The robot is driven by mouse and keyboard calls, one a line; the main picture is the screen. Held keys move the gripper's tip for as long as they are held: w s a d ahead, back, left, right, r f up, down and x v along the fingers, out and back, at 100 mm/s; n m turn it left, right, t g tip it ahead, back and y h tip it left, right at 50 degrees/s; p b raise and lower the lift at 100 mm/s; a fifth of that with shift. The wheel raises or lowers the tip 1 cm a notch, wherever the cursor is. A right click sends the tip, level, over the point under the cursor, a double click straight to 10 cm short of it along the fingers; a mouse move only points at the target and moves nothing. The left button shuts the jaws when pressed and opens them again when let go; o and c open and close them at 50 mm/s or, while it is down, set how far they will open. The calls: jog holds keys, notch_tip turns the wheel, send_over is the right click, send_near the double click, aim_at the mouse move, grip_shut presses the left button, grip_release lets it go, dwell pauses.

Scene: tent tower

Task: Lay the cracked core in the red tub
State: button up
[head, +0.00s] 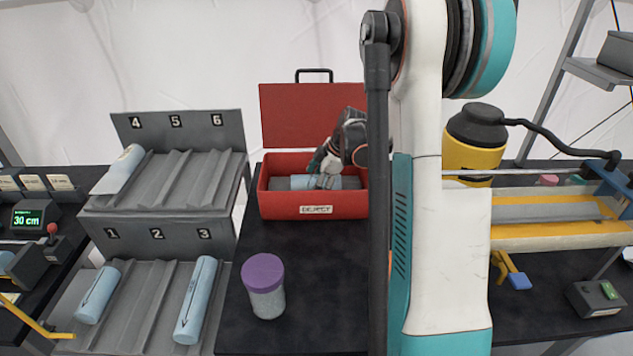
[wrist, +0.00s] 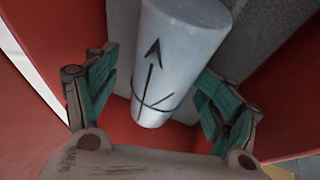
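The cracked core (wrist: 178,55) is a pale blue cylinder with a black arrow and a dark curved line across it near one end. It lies inside the red tub (head: 313,206), on a grey lining; it also shows in the head view (head: 350,183), partly covered by my gripper. My gripper (head: 322,178) reaches down into the tub over the core. In the wrist view its two green-padded fingers (wrist: 160,95) are spread either side of the core, with a gap visible on the left side. The tub's red lid stands open at the back.
A grey two-tier rack (head: 165,225) at left holds pale cores in slots 1, 3 and 4. A purple-lidded jar (head: 265,287) stands on the dark bench in front of the tub. A yellow-and-black canister (head: 472,150) and a yellow-grey trough (head: 550,230) are at right.

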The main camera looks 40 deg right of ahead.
jog(key=v, duration=1.2)
jog(key=shift+a, duration=0.1)
dwell(0.4)
